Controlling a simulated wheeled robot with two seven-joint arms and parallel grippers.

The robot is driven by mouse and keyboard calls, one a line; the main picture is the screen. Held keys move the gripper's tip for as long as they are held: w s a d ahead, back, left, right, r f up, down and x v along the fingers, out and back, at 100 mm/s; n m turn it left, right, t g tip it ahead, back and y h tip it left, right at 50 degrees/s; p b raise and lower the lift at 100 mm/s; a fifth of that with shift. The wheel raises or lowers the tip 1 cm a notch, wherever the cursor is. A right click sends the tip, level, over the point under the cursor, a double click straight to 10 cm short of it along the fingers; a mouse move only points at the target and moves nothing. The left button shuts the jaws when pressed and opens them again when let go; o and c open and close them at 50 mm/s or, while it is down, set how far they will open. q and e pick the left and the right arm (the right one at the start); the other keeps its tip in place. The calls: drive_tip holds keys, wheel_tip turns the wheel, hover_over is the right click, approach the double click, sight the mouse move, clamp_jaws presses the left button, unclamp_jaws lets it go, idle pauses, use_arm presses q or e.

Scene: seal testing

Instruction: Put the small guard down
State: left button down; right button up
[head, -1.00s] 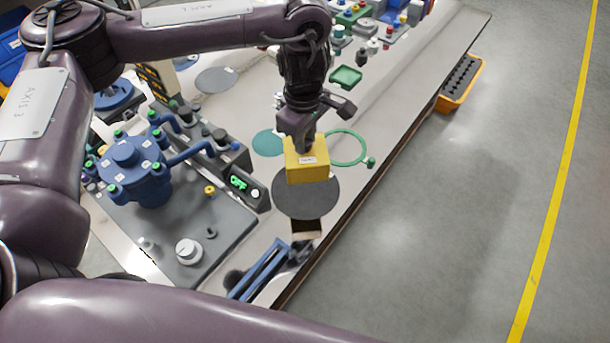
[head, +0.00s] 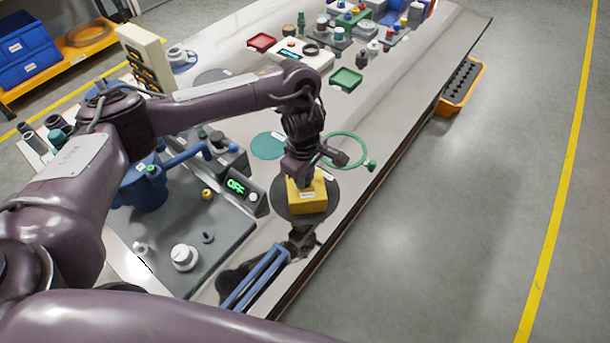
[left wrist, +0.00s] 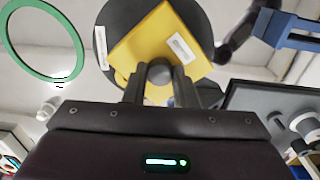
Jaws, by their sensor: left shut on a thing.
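The small guard (head: 309,200) is a yellow box with a white label. My left gripper (head: 299,178) is shut on it from above. The guard is over the dark round mat (head: 284,209), low down, at or just above its surface; I cannot tell whether it touches. In the left wrist view the yellow guard (left wrist: 158,42) is between the fingers (left wrist: 160,75), with the dark mat (left wrist: 122,14) behind it. My right gripper is not in view.
A green ring (head: 361,139) lies just behind the mat and a teal disc (head: 268,146) to its left. A control box showing OFF (head: 237,187) stands close on the left. A blue frame (head: 256,277) is in front. The table edge is near on the right.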

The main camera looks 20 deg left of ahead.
use_arm(q)
drive_tip(key=shift+f, duration=0.1)
drive_tip(key=c, duration=1.2)
unclamp_jaws()
drive_tip(key=shift+r, duration=0.4)
drive_tip(key=r, duration=0.3)
drive_tip(key=r+p, duration=0.1)
drive_tip(key=r, duration=0.7)
drive_tip(key=shift+s+r, duration=0.25)
drive_tip(key=shift+f, duration=0.1)
